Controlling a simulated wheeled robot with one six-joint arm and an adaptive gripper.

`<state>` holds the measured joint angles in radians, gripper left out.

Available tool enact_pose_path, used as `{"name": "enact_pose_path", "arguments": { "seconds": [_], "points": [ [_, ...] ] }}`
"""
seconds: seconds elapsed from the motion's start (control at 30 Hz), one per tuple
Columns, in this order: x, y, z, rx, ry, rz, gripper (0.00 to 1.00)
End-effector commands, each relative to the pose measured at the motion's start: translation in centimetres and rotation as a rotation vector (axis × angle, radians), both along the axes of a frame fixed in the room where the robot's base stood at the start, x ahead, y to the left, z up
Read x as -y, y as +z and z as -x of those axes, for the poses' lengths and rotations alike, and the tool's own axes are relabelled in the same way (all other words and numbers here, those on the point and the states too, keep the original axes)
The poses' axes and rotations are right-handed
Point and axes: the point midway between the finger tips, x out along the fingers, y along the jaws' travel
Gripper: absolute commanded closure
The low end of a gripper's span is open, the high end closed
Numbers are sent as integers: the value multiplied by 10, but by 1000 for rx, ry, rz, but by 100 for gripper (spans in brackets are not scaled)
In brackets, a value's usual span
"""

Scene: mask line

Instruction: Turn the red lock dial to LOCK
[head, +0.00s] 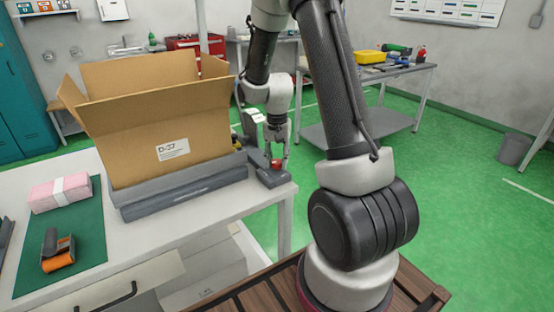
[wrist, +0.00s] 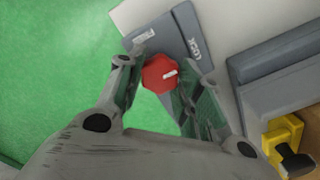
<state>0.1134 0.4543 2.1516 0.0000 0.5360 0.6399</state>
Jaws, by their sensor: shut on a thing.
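The red lock dial (wrist: 160,73) sits on a dark grey housing (wrist: 178,32) at the table's corner. It also shows as a small red spot in the head view (head: 277,163). A white pointer mark on the dial points to the right in the wrist view. White lettering, seemingly LOCK (wrist: 195,47), is on the housing to the upper right of the dial; the mark does not point straight at it. My gripper (wrist: 160,82) is shut on the dial, one finger on each side; it comes down from above in the head view (head: 277,155).
An open cardboard box (head: 172,115) stands on a grey base left of the dial. A yellow and black part (wrist: 285,140) is at the lower right of the wrist view. A green mat (head: 85,245) holds a pink pack and an orange tape dispenser. Green floor lies beyond the table edge.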

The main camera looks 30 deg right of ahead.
Motion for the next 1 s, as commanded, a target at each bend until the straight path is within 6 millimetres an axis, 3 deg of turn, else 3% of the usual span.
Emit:
{"name": "enact_pose_path", "arguments": {
  "seconds": [0.47, 0.5, 0.6, 1.0],
  "points": [
    [0, 0, -1, 2, -14, 1, 88],
    [0, 0, -1, 2, -14, 1, 61],
    [0, 0, -1, 2, -14, 1, 43],
    [0, 5, -1, 1, -13, 0, 42]
  ]
}}
